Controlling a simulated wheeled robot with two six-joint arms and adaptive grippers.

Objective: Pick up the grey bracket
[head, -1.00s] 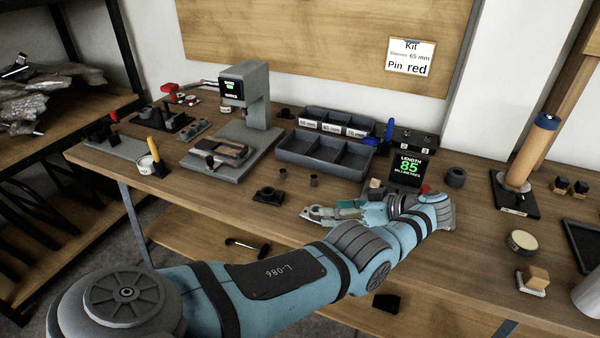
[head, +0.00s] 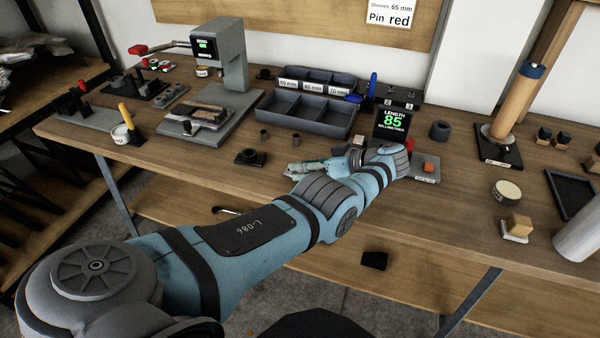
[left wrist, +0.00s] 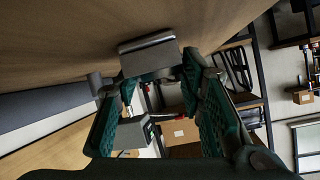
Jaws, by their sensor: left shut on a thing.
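My left gripper (head: 300,169) is low over the front of the wooden bench, to the right of a small black square fixture (head: 250,157). In the left wrist view, its green-padded fingers (left wrist: 156,78) are apart, with a grey block-like piece, the grey bracket (left wrist: 150,54), between their tips. The gripper is shut on it. The bench top shows close beyond the bracket; I cannot tell if they touch. My right gripper is not in view.
A dark compartment tray (head: 307,112) and a display reading 85 (head: 393,123) stand behind the gripper. A grey press (head: 228,75) is at the left. Two small dark sleeves stand near the fixture. A wooden post (head: 517,100) rises at the right.

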